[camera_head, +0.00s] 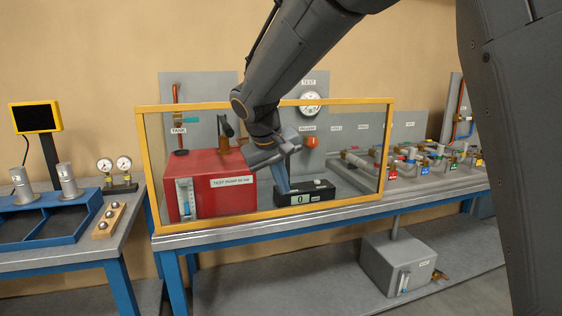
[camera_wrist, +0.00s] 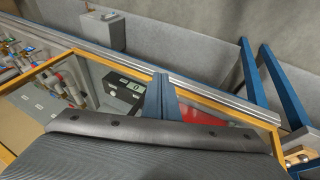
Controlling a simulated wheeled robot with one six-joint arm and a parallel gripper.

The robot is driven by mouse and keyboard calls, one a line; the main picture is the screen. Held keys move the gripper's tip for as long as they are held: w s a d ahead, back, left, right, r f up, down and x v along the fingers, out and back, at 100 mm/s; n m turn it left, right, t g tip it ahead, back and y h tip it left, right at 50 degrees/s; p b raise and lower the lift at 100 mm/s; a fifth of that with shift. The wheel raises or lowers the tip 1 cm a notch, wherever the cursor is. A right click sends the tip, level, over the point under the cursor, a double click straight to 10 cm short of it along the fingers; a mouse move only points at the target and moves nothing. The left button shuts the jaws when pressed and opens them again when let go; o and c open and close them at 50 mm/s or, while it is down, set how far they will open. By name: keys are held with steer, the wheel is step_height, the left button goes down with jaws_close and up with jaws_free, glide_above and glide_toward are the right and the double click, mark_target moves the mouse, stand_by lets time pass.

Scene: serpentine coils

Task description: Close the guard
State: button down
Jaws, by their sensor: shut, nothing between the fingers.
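The guard (camera_head: 390,140) is a clear panel in a yellow frame. In the head view it stands along the front of the bench, its lower bar near the front edge. The guard's yellow frame also shows in the wrist view (camera_wrist: 222,103). My gripper (camera_head: 283,188) reaches down from above and overlaps the middle of the panel. Its blue-grey fingers show in the wrist view (camera_wrist: 160,82), shut and empty, overlapping the guard's lower bar. I cannot tell whether they touch the guard. My arm hides part of the top bar.
A red test pump box (camera_head: 215,185) and a black box with a digital display (camera_head: 305,193) show through the panel. Pipes and valves (camera_head: 420,160) lie to the right. A side bench with a blue tray (camera_head: 45,215) stands left. A grey tank (camera_head: 395,262) sits below.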

steer(key=w+a+r+t, duration=0.2)
steer(key=w+a+r, duration=0.35)
steer(key=r, duration=0.25)
steer(key=w+d+f+p, duration=0.5)
steer(key=w+f, duration=0.1)
steer(key=f, duration=0.2)
steer(key=shift+d+h+p, duration=0.15)
steer(key=shift+h+p, duration=0.15)
steer(key=shift+w+d, duration=0.1)
steer(key=shift+w, duration=0.05)
